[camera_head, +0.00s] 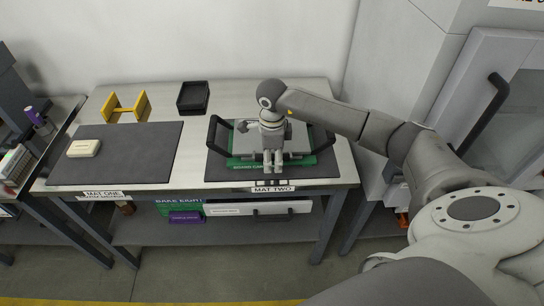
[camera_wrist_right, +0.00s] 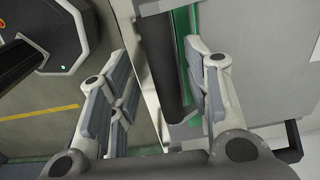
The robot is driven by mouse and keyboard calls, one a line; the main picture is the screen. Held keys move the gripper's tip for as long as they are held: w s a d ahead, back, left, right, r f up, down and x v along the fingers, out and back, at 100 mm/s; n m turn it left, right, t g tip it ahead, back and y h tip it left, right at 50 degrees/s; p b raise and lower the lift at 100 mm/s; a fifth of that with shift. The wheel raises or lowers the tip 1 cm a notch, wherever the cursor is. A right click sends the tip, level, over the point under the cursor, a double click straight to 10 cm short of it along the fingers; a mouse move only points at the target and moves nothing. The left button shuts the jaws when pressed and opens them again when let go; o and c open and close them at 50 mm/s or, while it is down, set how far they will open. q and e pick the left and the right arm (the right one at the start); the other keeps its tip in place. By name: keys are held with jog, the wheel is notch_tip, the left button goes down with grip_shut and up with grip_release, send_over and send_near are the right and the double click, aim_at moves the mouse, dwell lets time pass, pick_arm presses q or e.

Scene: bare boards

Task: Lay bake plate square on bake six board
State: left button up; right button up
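On mat two (camera_head: 325,172) stands a green board carrier (camera_head: 245,164) with two upright black handles. A flat pale grey plate (camera_head: 298,143) lies on it, partly hidden by my right gripper; I cannot tell whether it is the bake plate. No board marked bake six can be read. My right gripper (camera_head: 272,168) points down over the carrier's front edge. In the right wrist view its fingers (camera_wrist_right: 160,100) are spread, with a dark strip and the green edge (camera_wrist_right: 193,60) between or behind them; contact cannot be told. My left gripper is not in view.
Mat one (camera_head: 142,155) holds a cream block (camera_head: 83,148). A yellow stand (camera_head: 125,106) and a black tray (camera_head: 193,97) are at the table's back. A shelf below holds a purple box (camera_head: 186,217) and a white drawer-like box (camera_head: 258,209). A grey cabinet stands right.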

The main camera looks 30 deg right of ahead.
notch_tip(320, 180, up, 12)
dwell(0.4)
jog(key=shift+a, duration=0.1)
notch_tip(320, 180, up, 12)
jog(key=shift+s, duration=0.25)
jog(key=shift+a, duration=0.1)
dwell(0.6)
